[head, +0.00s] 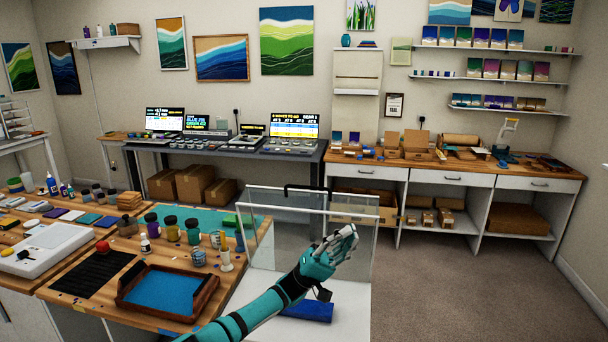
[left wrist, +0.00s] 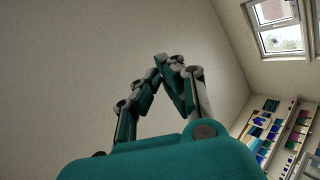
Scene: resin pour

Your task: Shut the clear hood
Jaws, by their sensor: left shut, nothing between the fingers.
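The clear hood (head: 352,213), with see-through panels and pale edges, stands at the middle of the head view. Its black handle (head: 305,187) is at the top. The hood seems to stand raised behind the white base (head: 345,322), whose front part looks uncovered; its exact angle is hard to tell. A blue block (head: 308,309) lies on the base, partly behind my arm. My left gripper (head: 350,236) is shut and empty, in front of the panels and below and right of the handle. I see no contact with the handle. The left wrist view shows its fingers (left wrist: 172,64) together. My right gripper is not in view.
Left of the hood, a wooden bench holds a tray with a blue panel (head: 162,290), paint jars (head: 171,228) and a white device (head: 45,248). Behind stands a table with screens (head: 294,126). A long cabinet (head: 450,177) lines the back right. The floor (head: 470,285) at right is clear.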

